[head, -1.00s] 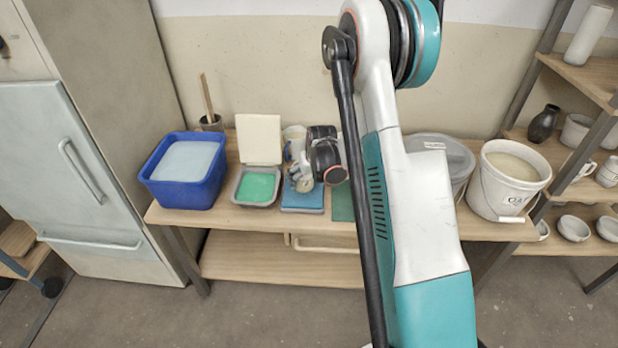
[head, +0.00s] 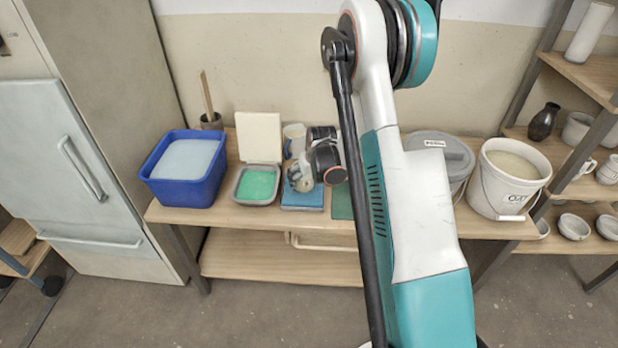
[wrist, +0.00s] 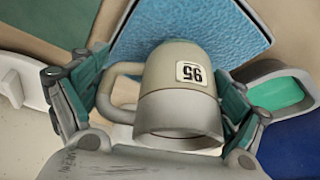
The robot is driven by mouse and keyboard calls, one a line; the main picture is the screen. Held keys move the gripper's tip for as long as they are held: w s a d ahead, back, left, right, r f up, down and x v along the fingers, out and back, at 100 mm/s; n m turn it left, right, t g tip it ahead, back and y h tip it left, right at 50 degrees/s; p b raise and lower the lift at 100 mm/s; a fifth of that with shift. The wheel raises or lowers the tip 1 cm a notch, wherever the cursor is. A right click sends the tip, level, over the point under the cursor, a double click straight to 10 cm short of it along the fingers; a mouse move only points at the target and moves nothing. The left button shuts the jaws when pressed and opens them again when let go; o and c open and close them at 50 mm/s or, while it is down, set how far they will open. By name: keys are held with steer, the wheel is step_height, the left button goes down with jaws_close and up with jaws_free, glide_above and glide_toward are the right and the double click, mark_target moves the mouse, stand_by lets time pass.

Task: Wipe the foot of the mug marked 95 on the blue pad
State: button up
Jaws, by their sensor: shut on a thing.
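The mug marked 95 (wrist: 180,85) is pale beige with a grey band at its rim end and a handle on the left in the wrist view. Its label reads upside down there, with the foot end towards the blue pad (wrist: 205,30). I cannot tell whether the foot touches the pad. My gripper (wrist: 165,120) is shut on the mug, a finger on each side, the left one by the handle. In the head view my gripper (head: 300,176) is over the blue pad (head: 303,199), and the mug is mostly hidden.
A grey tray with a green sponge (head: 257,185) stands left of the pad, and a blue tub (head: 185,170) farther left. A green mat (head: 342,205) lies on the right. Buckets (head: 507,180) stand at the table's right end. A pale container (head: 294,135) stands behind.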

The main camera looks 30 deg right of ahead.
mark_target(308, 186)
steer(key=shift+f, duration=0.15)
steer(key=shift+w, duration=0.1)
steer(key=shift+w+d, duration=1)
steer(key=shift+w, duration=0.3)
steer(key=shift+s+a, duration=0.65)
steer(key=shift+s, duration=0.3)
steer(key=shift+s+a, duration=0.7)
steer(key=shift+s, duration=0.3)
steer(key=shift+s+a, duration=0.65)
steer(key=shift+s, duration=0.3)
steer(key=shift+w+d, duration=0.65)
steer(key=shift+w, duration=0.35)
steer(key=shift+w+d, duration=0.7)
steer(key=shift+w, duration=0.25)
steer(key=shift+w+d, duration=0.65)
steer(key=shift+w, duration=0.35)
steer(key=shift+s+a, duration=0.65)
steer(key=shift+s, duration=0.3)
steer(key=shift+s+a, duration=0.65)
steer(key=shift+s, duration=0.35)
steer(key=shift+s+a, duration=0.65)
steer(key=shift+s, duration=0.3)
steer(key=shift+w+d, duration=0.65)
steer(key=shift+w, duration=0.3)
steer(key=shift+w+d, duration=0.65)
steer(key=shift+w, duration=0.3)
steer(key=shift+w+d, duration=0.65)
steer(key=shift+w, duration=0.3)
